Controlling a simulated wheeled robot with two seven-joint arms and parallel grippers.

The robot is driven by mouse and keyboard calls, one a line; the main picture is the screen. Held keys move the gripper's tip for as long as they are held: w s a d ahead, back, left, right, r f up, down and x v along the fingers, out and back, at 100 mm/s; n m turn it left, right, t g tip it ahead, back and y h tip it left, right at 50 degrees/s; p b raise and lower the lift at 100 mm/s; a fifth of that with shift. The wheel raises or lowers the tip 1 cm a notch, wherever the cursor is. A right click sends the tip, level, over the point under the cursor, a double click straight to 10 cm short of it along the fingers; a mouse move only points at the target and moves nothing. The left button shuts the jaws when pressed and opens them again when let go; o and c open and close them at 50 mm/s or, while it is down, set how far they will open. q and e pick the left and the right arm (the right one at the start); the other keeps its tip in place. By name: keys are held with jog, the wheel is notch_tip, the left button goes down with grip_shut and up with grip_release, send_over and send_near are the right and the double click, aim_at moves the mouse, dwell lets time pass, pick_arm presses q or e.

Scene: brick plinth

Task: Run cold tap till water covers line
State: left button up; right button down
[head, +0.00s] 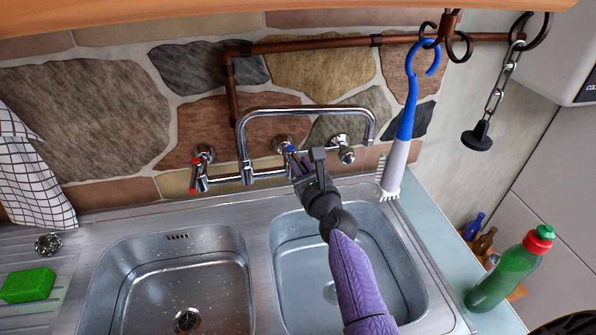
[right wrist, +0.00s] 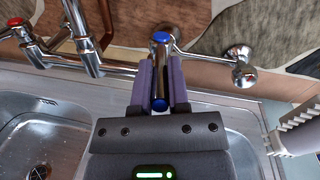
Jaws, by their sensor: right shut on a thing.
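The chrome tap (head: 247,172) is fixed at the wall behind two steel basins. Its red-marked handle (head: 200,165) is on the left and its blue-marked cold handle (right wrist: 161,38) on the right. My right gripper (head: 300,165) is at the cold handle. In the right wrist view its purple fingers (right wrist: 160,85) are shut around the handle's chrome lever, which has blue ends. The spout (head: 310,109) reaches over toward the right basin (head: 388,235). I make out no clear stream from it. The right basin looks pale bluish; I cannot tell its water level, and no line is discernible.
The left basin (head: 165,270) shows its drain. A blue and white brush (head: 398,150) and a chained plug (head: 478,136) hang at the right. A green bottle (head: 510,270) stands right of the sink. A green sponge (head: 28,285) lies on the left drainer.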

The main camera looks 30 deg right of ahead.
jog(key=d+n+y+b, duration=0.1)
jog(key=y+b, duration=0.1)
jog(key=n+y+b, duration=0.1)
jog(key=y, duration=0.1)
jog(key=d+n+y+b, duration=0.1)
jog(key=n+y+b, duration=0.1)
jog(key=shift+w+d+f+g+b, duration=0.1)
jog(key=shift+d+f+g+b, duration=0.05)
jog(key=shift+d+g+b, duration=0.2)
jog(key=shift+d+n+y+b, duration=0.15)
jog(key=shift+n+y+b, duration=0.25)
jog(key=shift+y, duration=0.3)
jog(key=c, duration=0.6)
grip_release()
jog(key=p+v, duration=0.1)
jog(key=v, duration=0.9)
jog(key=shift+r, duration=0.25)
